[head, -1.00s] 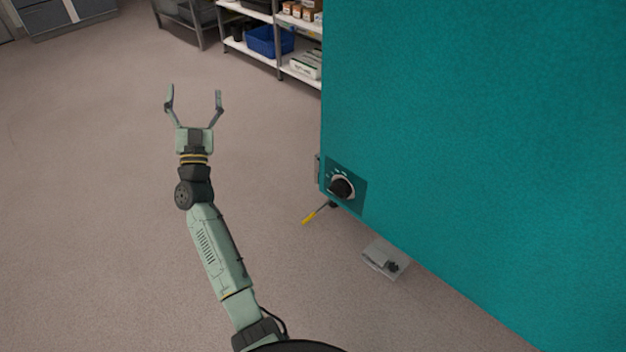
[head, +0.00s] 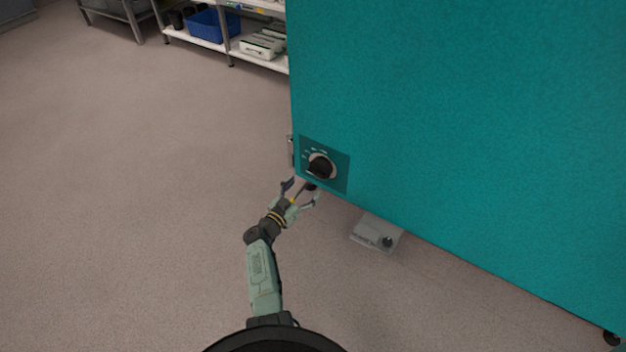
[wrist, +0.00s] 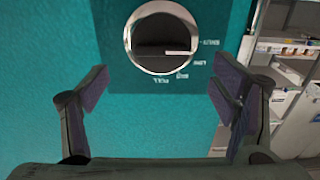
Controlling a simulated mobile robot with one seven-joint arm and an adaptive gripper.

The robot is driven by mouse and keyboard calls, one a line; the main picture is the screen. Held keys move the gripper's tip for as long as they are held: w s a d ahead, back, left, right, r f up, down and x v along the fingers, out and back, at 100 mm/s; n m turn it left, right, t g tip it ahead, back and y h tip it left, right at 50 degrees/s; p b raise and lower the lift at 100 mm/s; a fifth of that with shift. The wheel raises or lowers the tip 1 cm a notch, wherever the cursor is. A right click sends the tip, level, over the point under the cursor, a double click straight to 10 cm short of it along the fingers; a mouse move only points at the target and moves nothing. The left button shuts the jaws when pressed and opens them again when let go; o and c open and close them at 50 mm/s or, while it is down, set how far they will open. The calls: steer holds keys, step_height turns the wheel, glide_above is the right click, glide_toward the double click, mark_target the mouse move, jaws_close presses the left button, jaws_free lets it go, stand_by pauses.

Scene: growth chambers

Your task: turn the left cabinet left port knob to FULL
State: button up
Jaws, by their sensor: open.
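The black port knob (head: 320,167) sits in a pale round ring on a dark teal dial plate (head: 340,178), low on the left edge of the teal cabinet. In the wrist view the knob (wrist: 162,35) is large, with a white mark on its right side, towards the upper labels. Small labels run from the ring's right side to below it; they appear upside down, and the lowest seems to read FULL. My gripper (head: 302,189) is open and empty, just below and left of the knob. In the wrist view its fingers (wrist: 162,88) are spread, with the knob beyond them.
The teal cabinet wall (head: 450,120) fills the right side. A grey box with a black knob (head: 378,233) is under the cabinet's lower edge. Shelves with a blue bin (head: 212,25) stand at the back. The floor on the left is clear.

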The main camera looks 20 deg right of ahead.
mark_target(315, 175)
steer(key=b+x, duration=0.4)
steer(key=x, duration=0.2)
steer(key=shift+w+d, duration=0.3)
steer(key=shift+c, duration=0.6)
steer(key=c, duration=1)
steer(key=shift+c, duration=0.2)
